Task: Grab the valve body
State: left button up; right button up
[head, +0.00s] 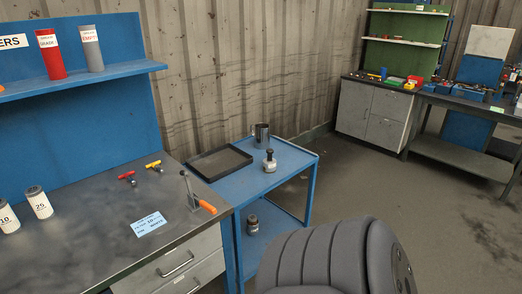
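No part in view is clearly marked as the valve body. On the workbench lie a small red-handled fitting (127,178) and a small yellow-handled fitting (155,166), both valve-like. A silver piece with a dark knob on top (269,161) stands upright on the blue cart (285,178). I cannot tell which of these is the valve body. Neither of my grippers is in view.
The cart also holds a black tray (220,162) and a metal cup (261,136); a dark jar (252,224) is below. On the workbench (95,228) are an orange-handled clamp (196,192), a blue card (148,223) and white containers (38,202). Floor right is open.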

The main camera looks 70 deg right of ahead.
aim_at(269, 167)
jog(key=z, duration=2.25)
